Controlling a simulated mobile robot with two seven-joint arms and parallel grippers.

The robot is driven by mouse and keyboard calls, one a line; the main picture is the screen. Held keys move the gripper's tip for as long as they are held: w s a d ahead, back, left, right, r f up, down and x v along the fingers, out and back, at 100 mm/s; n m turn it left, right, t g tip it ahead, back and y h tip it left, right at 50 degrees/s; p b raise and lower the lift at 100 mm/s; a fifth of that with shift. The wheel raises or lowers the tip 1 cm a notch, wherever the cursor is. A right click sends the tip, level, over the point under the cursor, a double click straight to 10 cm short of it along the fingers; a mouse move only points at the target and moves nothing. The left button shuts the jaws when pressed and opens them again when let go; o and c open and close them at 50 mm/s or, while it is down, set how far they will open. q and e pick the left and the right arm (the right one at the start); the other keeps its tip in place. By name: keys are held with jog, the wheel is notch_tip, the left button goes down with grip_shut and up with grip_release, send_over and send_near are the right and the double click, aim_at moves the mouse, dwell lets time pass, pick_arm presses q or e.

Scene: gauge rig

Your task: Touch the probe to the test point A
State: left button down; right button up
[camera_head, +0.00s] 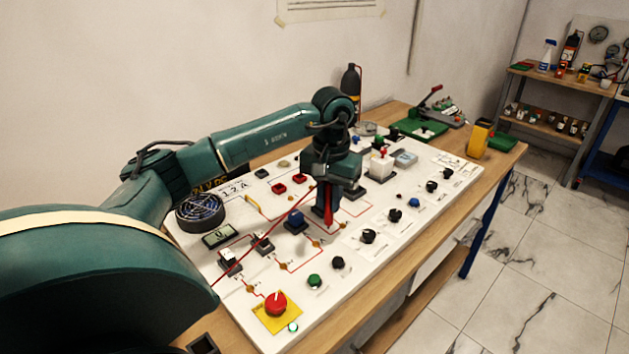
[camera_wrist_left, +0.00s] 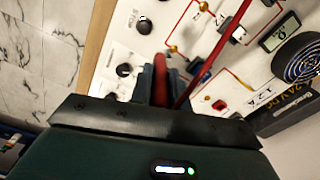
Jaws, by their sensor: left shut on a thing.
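My left gripper (camera_head: 327,200) points down over the middle of the white panel and is shut on the red probe (camera_head: 328,214), whose tip points down. In the left wrist view the red probe (camera_wrist_left: 160,63) shows between the dark fingers (camera_wrist_left: 160,84). Several small brass test points sit on red printed lines: one (camera_head: 343,225) just right of the probe, one (camera_head: 315,243) nearer, one (camera_head: 282,266) further left. I cannot read which is A, nor tell whether the tip touches the panel. My right gripper is not in view.
A red lead (camera_head: 260,241) crosses the panel. A dark bottle (camera_head: 351,85) stands behind.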

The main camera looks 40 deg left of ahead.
pick_arm(q)
jog(key=a, duration=0.2)
jog(key=a+r, duration=0.1)
jog(key=a, duration=0.1)
jog(key=shift+w, duration=0.2)
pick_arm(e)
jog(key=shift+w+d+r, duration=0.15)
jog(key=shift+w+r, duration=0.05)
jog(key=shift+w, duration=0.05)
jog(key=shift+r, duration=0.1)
pick_arm(q)
notch_tip(320, 180, down, 8)
jog(key=b, duration=0.4)
jog(key=shift+r+b, duration=0.25)
jog(key=shift+b, duration=0.05)
jog(key=shift+f, duration=0.1)
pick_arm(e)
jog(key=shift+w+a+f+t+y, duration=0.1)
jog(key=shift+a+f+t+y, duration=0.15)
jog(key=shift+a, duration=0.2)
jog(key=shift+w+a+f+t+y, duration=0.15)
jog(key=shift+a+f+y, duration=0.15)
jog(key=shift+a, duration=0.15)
